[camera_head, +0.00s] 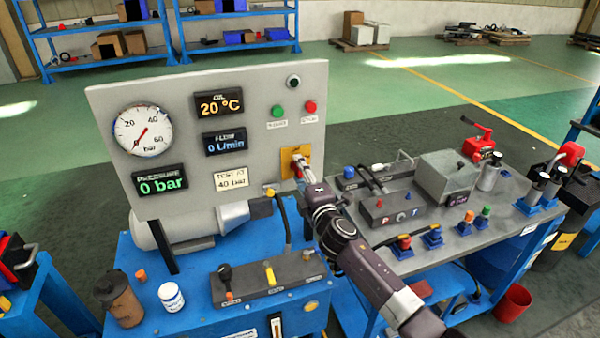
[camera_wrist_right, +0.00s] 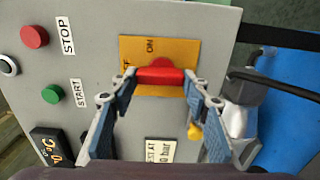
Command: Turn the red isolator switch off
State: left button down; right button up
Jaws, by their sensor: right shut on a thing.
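The red isolator switch (camera_wrist_right: 160,74) sits on a yellow plate (camera_wrist_right: 128,50) on the grey panel; the plate also shows in the head view (camera_head: 288,152). In the right wrist view, the word ON and part of OFF are printed on the plate. My right gripper (camera_wrist_right: 162,76) has its two fingers on either side of the red handle and is shut on it. In the head view my right gripper (camera_head: 299,165) reaches the plate and hides most of the switch. My left gripper does not show.
The panel (camera_head: 180,100) carries a round gauge (camera_head: 142,129), lit displays, a green start button (camera_head: 277,111) and a red stop button (camera_head: 310,107). A bench (camera_head: 440,215) with fittings stands right. A brown canister (camera_head: 118,298) and white jar (camera_head: 171,297) stand at front left.

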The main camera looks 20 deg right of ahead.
jog(key=o, duration=1.2)
jog(key=shift+c, duration=0.2)
jog(key=s, duration=1.2)
jog(key=shift+d, duration=0.2)
